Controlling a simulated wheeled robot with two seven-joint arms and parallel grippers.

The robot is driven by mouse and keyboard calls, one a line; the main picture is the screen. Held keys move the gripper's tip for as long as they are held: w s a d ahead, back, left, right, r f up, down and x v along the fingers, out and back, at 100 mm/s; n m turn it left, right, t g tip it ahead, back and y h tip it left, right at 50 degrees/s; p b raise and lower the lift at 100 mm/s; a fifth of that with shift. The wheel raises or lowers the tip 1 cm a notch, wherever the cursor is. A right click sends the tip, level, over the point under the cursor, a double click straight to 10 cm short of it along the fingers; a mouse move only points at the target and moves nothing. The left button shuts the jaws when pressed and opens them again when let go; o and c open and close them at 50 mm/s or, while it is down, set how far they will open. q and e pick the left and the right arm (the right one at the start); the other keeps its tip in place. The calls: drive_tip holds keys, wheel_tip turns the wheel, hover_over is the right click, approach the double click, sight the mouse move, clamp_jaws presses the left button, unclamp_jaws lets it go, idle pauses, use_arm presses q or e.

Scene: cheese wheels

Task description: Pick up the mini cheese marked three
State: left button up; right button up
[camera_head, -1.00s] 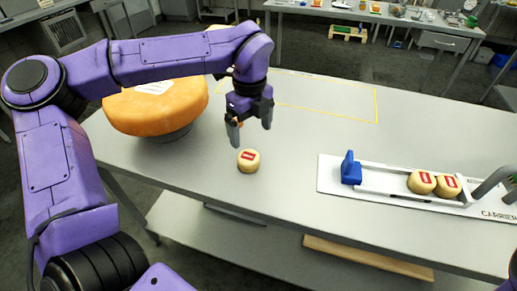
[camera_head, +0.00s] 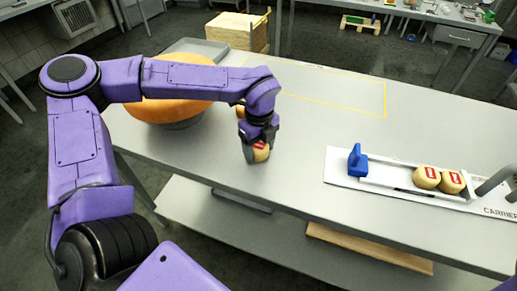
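A mini cheese (camera_head: 261,153), pale with a red mark, is on the table near its front edge. Its number is too small to read. My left gripper (camera_head: 257,148) points down at this cheese, with a finger in front of its left side. The other finger is hard to make out, so I cannot tell whether the fingers press on it. Two more mini cheeses with red marks, a left one (camera_head: 426,177) and a right one (camera_head: 451,182), sit side by side in the white carrier (camera_head: 340,165). My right gripper is out of view.
A big orange cheese wheel (camera_head: 150,110) stands behind my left arm. A small orange-brown thing (camera_head: 240,111) shows partly behind the gripper. A blue block (camera_head: 357,160) stands at the carrier's left end. The table (camera_head: 300,150) between gripper and carrier is clear.

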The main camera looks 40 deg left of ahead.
use_arm(q)
drive_tip(key=shift+c, duration=0.6)
drive_tip(key=shift+r, duration=0.1)
